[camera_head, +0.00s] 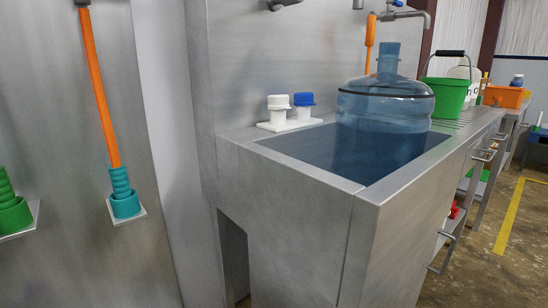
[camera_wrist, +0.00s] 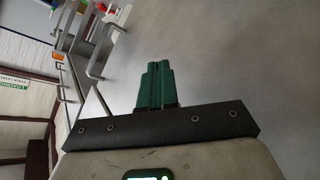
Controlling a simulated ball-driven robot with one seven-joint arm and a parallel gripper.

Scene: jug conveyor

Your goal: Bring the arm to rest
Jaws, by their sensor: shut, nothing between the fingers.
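My gripper (camera_wrist: 157,68) shows in the wrist view with its two green fingers together and nothing between them. It is in free air, touching nothing that I can see. A plain grey surface fills the right of that view behind it. My arm and gripper do not show in the head view. There, a large clear blue water jug (camera_head: 384,110) stands upright in the steel sink (camera_head: 275,165).
A white holder with white and blue caps (camera_head: 303,100) sits on the sink's back ledge. A green bucket (camera_head: 446,96) and an orange bin (camera_head: 503,97) stand along the counter beyond. An orange-handled tool (camera_head: 103,95) hangs at left. Open floor (camera_head: 520,240) lies at right.

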